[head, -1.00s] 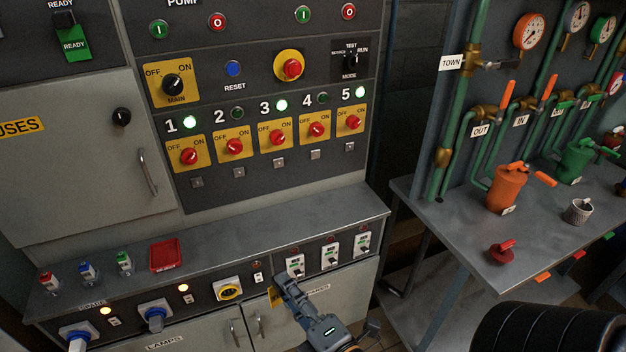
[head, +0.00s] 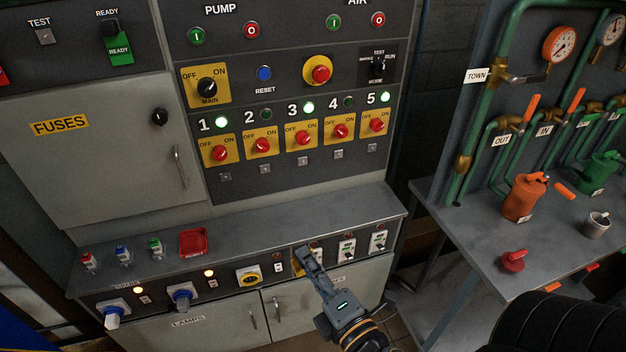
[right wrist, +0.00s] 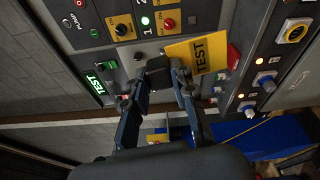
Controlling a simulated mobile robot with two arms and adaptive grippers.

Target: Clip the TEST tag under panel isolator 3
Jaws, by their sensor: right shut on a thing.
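The yellow TEST tag (right wrist: 195,57) is in my right gripper (right wrist: 160,70), which is shut on it; the tag reads TEST in the right wrist view. In the head view the right gripper (head: 306,252) is in front of the lower console, well below the isolator row, and only a bit of yellow tag (head: 298,266) shows beside it. Panel isolator 3 (head: 302,138) is a red knob on a yellow OFF/ON plate with a lit green lamp above. A small square clip (head: 309,156) sits under it, empty and apart from the tag. The left gripper is not in view.
The console ledge (head: 330,217) juts out below the panel, holding a red tray (head: 193,242) and several small coloured items at left. Small switches line the console front. A bench (head: 470,230) with pipes and an orange pump (head: 525,197) stands at right.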

